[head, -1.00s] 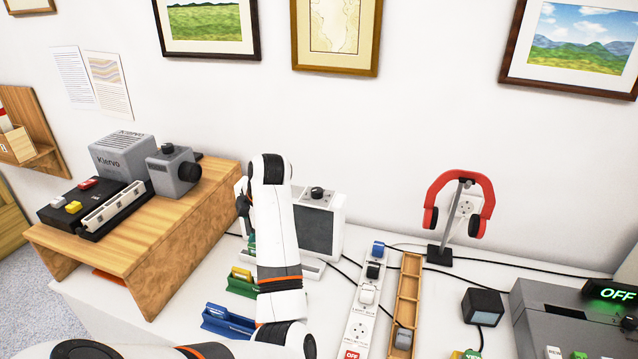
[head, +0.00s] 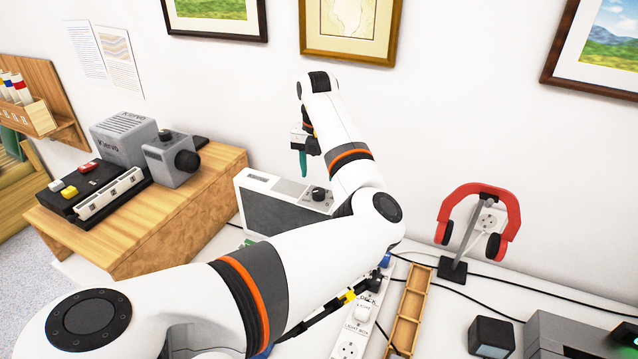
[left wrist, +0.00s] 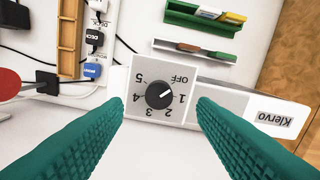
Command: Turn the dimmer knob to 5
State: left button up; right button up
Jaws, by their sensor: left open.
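The dimmer knob (head: 318,193) is a round black knob on a light panel on top of a white and grey speaker-like box (head: 285,215). In the left wrist view the knob (left wrist: 159,95) has a white pointer directed between OFF and 1. The marks OFF and 1 to 5 ring it, and 5 is at the upper left. My left gripper (head: 303,155) is above the box, pointing down. Its teal fingers are open on either side of the knob in the left wrist view (left wrist: 160,108), apart from it and empty. My right gripper is out of view.
A wooden riser (head: 195,205) with a grey device (head: 170,158) stands left. Right are a power strip (head: 352,335), a wooden tray (head: 408,310) and red headphones (head: 480,215) on a stand. Cables run across the white table. Framed prints hang on the wall behind.

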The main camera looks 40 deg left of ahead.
aim_at(318, 191)
pick_arm(q)
notch_tip(318, 191, down, 5)
jog(key=shift+w+r+p, duration=0.15)
jog(key=shift+r+p, duration=0.05)
jog(key=shift+p, duration=0.2)
jog(key=shift+f, duration=0.7)
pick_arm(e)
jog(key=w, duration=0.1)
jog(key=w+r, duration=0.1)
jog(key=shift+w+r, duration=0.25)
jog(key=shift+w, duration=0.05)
pick_arm(q)
jog(key=shift+c, duration=0.5)
jog(key=c, duration=0.9)
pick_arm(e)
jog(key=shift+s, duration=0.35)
